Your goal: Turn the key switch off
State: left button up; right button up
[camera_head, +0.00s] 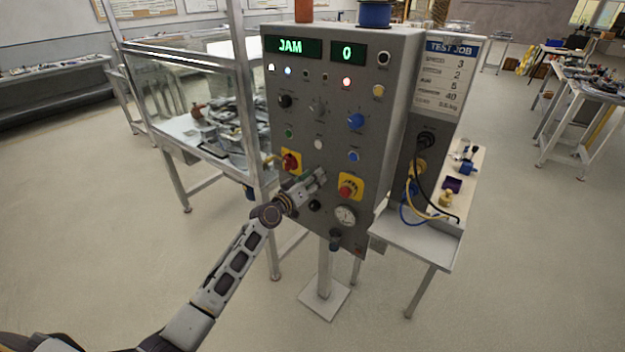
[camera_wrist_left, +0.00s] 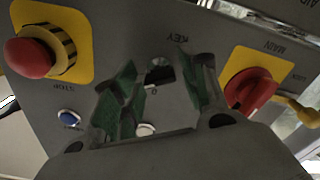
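The grey control panel (camera_head: 290,135) stands ahead, its display reading JAM and 0. My left gripper (camera_head: 318,178) is at the panel's lower part, between the red main switch (camera_head: 291,162) and the red stop button (camera_head: 347,190). In the left wrist view the key switch (camera_wrist_left: 160,72) is a dark, rounded piece under the upside-down label KEY. It shows between the two green-padded fingers of my left gripper (camera_wrist_left: 166,68), which are apart. I cannot tell whether they touch it. The gripper hides the key switch in the head view. My right gripper is out of view.
The stop button (camera_wrist_left: 38,55) and main switch (camera_wrist_left: 250,92) flank the fingers closely. A framed machine (camera_head: 190,135) stands left, a side shelf with cables (camera_head: 425,240) right. The floor in front is clear.

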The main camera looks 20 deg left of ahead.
pick_arm(q)
grip_shut()
jog(key=shift+n, duration=0.4)
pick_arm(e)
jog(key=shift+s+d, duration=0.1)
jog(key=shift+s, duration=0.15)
pick_arm(q)
jog(key=n+p, duration=0.2)
jog(key=n, duration=0.9)
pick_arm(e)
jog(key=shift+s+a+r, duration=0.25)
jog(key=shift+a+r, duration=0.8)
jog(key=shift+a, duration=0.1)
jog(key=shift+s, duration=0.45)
